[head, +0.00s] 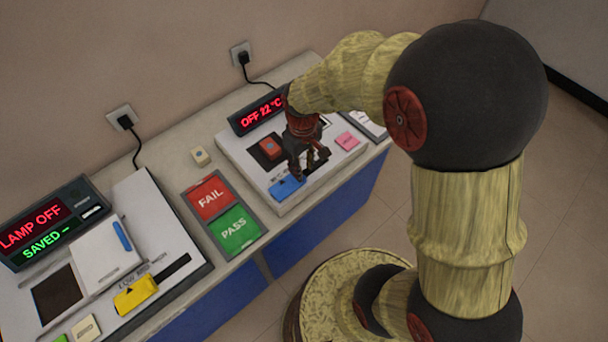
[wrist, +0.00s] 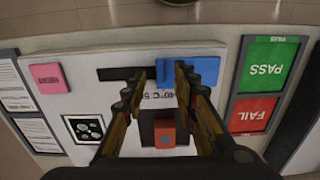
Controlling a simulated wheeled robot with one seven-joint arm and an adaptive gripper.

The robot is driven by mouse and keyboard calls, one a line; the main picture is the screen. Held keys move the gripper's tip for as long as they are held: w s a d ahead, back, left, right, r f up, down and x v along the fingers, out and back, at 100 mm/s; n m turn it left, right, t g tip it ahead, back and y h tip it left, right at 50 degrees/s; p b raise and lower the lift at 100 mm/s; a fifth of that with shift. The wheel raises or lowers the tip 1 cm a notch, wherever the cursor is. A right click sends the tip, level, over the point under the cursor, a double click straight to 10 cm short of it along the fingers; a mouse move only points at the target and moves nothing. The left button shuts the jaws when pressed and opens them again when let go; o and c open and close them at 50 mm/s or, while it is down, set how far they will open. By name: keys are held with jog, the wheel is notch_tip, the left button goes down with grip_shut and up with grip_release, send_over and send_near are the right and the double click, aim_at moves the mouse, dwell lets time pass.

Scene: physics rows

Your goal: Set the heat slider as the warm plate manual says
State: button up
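The warm plate (head: 235,150) is a white panel. Its display (head: 256,111) reads "OFF 22 °C". The blue heat slider (head: 286,187) sits at one end of a dark slot; in the wrist view the slider (wrist: 203,70) is at the slot's right end, and the slot (wrist: 112,74) runs left from it. A label partly hidden by my fingers shows "40°C". My gripper (head: 308,165) hangs over the panel near the slider, fingers apart and empty; in the wrist view my gripper (wrist: 160,75) spans part of the slot, with one finger overlapping the slider's edge.
A red rocker switch (wrist: 165,134) sits in a dark recess. A pink block (head: 347,141) and printed sheets (wrist: 18,85) lie beyond it. FAIL (head: 209,198) and PASS (head: 234,229) pads stand beside the panel. A lamp device (head: 155,225) with a yellow slider (head: 135,295) is at left.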

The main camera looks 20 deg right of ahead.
aim_at(287, 184)
jog(key=shift+f+b, duration=0.45)
jog(key=shift+f, duration=1.6)
jog(key=shift+c, duration=0.2)
grip_shut()
